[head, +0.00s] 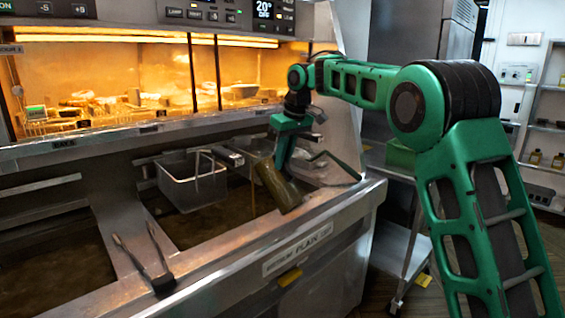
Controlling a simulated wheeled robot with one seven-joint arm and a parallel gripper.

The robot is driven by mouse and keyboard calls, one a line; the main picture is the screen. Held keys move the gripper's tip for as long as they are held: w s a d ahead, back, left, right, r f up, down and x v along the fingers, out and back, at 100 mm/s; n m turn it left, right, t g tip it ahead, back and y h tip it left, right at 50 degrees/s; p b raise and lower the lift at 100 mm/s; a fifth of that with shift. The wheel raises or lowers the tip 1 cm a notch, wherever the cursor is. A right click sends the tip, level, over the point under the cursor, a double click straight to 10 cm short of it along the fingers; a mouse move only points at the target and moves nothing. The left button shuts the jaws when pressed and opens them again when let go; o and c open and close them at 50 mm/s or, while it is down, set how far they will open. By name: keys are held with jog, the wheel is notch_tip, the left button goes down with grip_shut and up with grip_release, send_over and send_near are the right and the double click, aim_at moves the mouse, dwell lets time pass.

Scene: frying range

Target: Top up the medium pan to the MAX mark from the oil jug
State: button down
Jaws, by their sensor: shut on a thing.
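My gripper (284,152) is shut on the oil jug (277,186), a dark olive-brown vessel. The jug is tilted, with its upper left end over the fryer well and its lower end near the steel front ledge. A thin amber streak below its left end may be pouring oil. Brown oil shows in the middle pan (185,228) and in the left pan (45,262). I cannot tell from the labels which pan is the medium one. The MAX mark cannot be made out, and the jug and arm hide part of the right side of the range.
A wire basket (192,190) hangs over the middle pan. Black tongs (150,265) lie across the front left divider. A lit food warmer (120,85) stands behind the pans. A steel trolley (405,255) stands to the right, with open floor in front.

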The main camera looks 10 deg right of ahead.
jog(key=shift+w+a+f+g+h, duration=0.15)
jog(key=shift+w+a+g+h, duration=0.25)
jog(key=shift+g+h, duration=0.15)
jog(key=shift+f+g, duration=0.1)
jog(key=shift+g, duration=0.15)
dwell(1.9)
